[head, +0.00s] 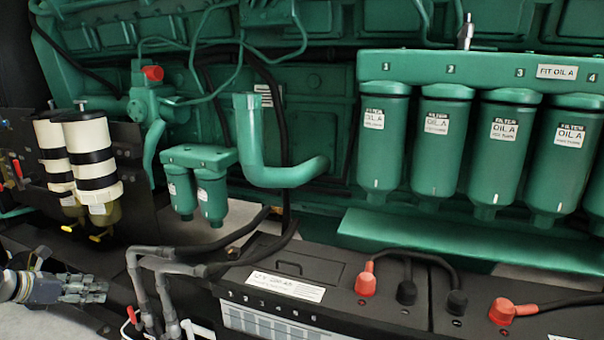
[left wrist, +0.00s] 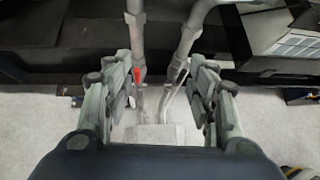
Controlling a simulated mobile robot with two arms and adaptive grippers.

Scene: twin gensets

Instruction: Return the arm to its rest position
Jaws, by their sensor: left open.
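My left gripper (head: 88,288) is at the lower left of the head view, pointing right, low in front of the engine skid. It is open and nothing shows between its fingers. In the left wrist view its two fingers (left wrist: 168,108) stand wide apart, with grey pipes (left wrist: 136,45) and the light floor beyond them. My right gripper is in neither view.
Grey pipes (head: 150,285) with a red-handled valve rise just right of the gripper. Black battery boxes (head: 300,268) lie further right. Two white-and-black filters (head: 90,150) hang above the gripper. Green oil filters (head: 383,150) line the engine. Pale floor (head: 45,322) lies below.

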